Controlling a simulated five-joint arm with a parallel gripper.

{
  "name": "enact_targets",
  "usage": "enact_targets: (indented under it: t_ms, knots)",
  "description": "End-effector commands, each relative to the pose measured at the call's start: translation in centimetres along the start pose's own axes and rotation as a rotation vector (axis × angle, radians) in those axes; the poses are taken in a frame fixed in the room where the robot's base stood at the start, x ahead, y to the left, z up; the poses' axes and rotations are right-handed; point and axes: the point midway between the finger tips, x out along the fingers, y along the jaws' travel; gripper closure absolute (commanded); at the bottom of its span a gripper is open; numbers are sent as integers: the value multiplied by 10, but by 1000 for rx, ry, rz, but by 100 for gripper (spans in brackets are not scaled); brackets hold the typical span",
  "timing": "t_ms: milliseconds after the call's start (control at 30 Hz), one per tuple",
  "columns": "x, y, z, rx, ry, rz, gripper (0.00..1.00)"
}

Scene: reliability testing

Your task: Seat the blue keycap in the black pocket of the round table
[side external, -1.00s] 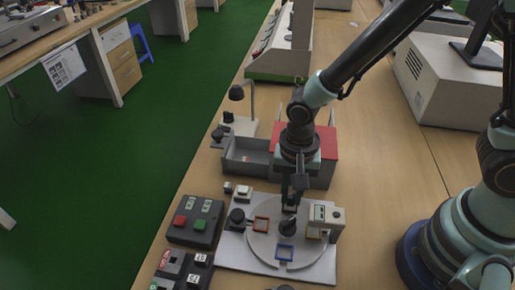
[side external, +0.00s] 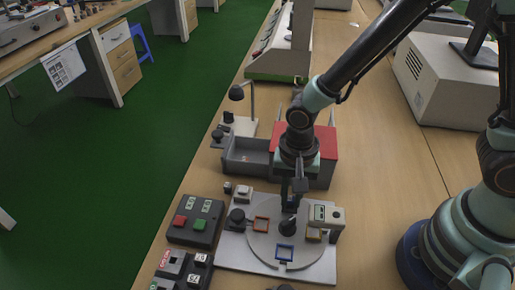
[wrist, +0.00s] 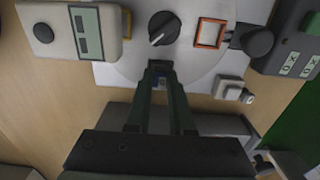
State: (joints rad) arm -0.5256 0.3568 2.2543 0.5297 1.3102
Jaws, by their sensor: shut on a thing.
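The round table (side external: 262,248) is a pale disc on a grey plate, with a black knob (side external: 288,227) at its centre. My gripper (side external: 290,203) points down over the disc's far edge, behind the knob. In the wrist view my gripper (wrist: 159,72) is shut, and a small blue patch between the fingertips is the blue keycap (wrist: 161,84). The fingers hide most of the keycap. Dark shapes at the fingertips may be the black pocket, but I cannot tell it from the fingers or whether the keycap touches it.
An orange-framed pocket (side external: 260,225) and a blue-framed pocket (side external: 285,252) lie on the disc. A display box (side external: 326,215) stands close at the right, a black post (side external: 237,217) at the left. A grey bin (side external: 246,156) and a red-topped box (side external: 322,142) stand behind.

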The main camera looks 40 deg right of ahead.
Motion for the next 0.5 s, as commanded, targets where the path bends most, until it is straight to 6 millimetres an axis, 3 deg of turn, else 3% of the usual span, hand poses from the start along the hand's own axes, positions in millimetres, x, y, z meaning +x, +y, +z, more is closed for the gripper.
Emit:
enact_targets:
  t_ms: [167, 200, 267, 500]
  knots:
    - [3, 0, 0, 0, 0, 1, 100]
    - [2, 0, 0, 0, 0, 0, 64]
    - [2, 0, 0, 0, 0, 0, 45]
    - [2, 0, 0, 0, 0, 1, 45]
